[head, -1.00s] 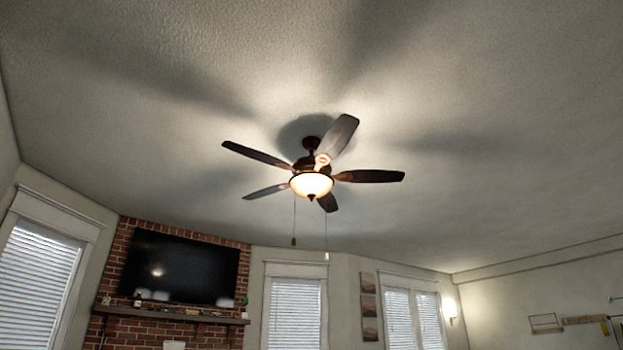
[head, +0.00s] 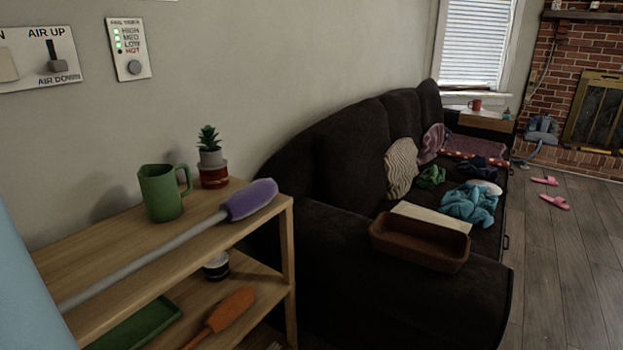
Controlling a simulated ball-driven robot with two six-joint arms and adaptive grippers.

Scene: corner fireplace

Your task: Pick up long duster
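A long duster with a purple fluffy head (head: 249,199) and a long grey handle (head: 150,261) lies along the front edge of the wooden shelf's top (head: 90,238). Its head is near the shelf's right end, and the handle runs toward the lower left. A shorter orange duster (head: 230,310) lies on the shelf level below. Neither of my grippers shows in the head view.
A green mug (head: 162,192) and a small potted plant (head: 210,157) stand behind the duster. A dark sofa (head: 345,160) with clothes and a brown tray (head: 420,243) stands right of the shelf. Wood floor (head: 565,260) lies open at right, with pink slippers (head: 554,201).

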